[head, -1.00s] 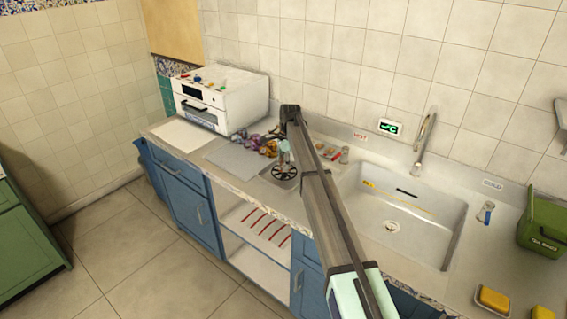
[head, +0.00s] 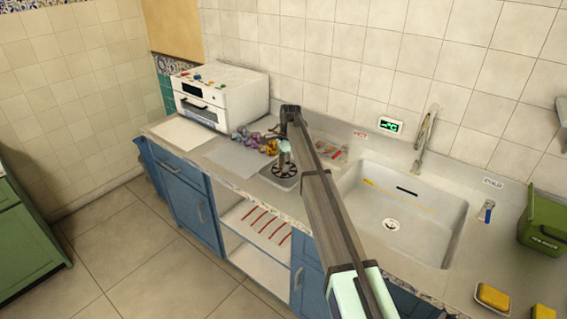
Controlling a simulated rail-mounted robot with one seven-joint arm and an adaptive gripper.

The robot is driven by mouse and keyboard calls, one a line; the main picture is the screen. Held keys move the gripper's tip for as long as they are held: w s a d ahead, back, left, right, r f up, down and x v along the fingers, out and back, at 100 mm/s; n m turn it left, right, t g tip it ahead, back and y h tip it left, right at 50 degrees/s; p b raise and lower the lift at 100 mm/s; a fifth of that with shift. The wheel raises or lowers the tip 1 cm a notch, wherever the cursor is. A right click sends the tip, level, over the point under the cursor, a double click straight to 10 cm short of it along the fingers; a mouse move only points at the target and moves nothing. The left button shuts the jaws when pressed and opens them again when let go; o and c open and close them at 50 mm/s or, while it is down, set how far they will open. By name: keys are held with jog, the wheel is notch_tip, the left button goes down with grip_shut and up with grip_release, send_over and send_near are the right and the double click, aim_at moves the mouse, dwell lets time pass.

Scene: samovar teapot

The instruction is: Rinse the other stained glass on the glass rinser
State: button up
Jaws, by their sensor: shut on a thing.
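My gripper (head: 285,160) is low over the glass rinser (head: 283,170), a dark round spoked disc on the metal plate left of the sink. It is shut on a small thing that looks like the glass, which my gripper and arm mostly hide. Stains, and whether the glass touches the rinser, are too small to tell. Another small clear and blue object, perhaps a glass (head: 487,211), stands on the counter right of the sink.
The sink (head: 447,228) and its tap (head: 425,140) are right of my arm. A white oven (head: 221,95) stands at the back left. Colourful small objects (head: 262,141) lie behind a grey mat (head: 232,158). A green bin (head: 544,222) and yellow sponges (head: 492,296) are at right.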

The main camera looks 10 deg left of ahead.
aim_at(283, 154)
jog(key=shift+f, duration=0.45)
dwell(1.6)
jog(key=shift+r, duration=0.35)
dwell(1.3)
dwell(0.6)
jog(key=o, duration=0.4)
jog(key=shift+c, duration=1.5)
jog(key=shift+r+p, duration=0.9)
jog(key=shift+r, duration=0.65)
jog(key=shift+r+p, duration=1.05)
jog(key=shift+r, duration=1.2)
